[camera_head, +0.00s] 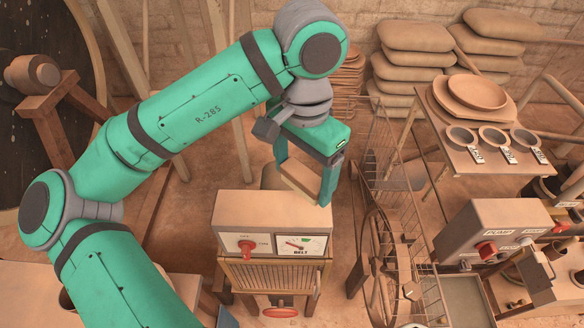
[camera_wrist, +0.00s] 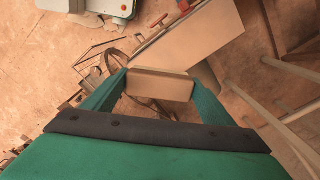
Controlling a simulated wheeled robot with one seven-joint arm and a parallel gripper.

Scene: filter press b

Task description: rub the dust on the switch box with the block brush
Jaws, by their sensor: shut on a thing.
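My gripper (camera_head: 306,190) is shut on the block brush (camera_head: 300,180), a plain tan block held crosswise between its fingers. The wrist view shows the brush (camera_wrist: 160,84) between both fingertips. It is over or just behind the back edge of a tan box (camera_head: 272,208) with a red knob and a dial on its front; I cannot tell if they touch. Another box (camera_head: 490,232), marked PUMP with a red knob, stands at the right. I cannot tell for certain which is the switch box. No distinct dust patch shows on either; both tops look dull tan.
A spoked wheel (camera_head: 378,262) and a wire rack (camera_head: 405,170) stand right of the middle box. A table (camera_head: 480,160) with plates and labelled bowls is behind right. Stacked sacks (camera_head: 415,35) line the wall. Wooden poles (camera_head: 125,45) lean at back left.

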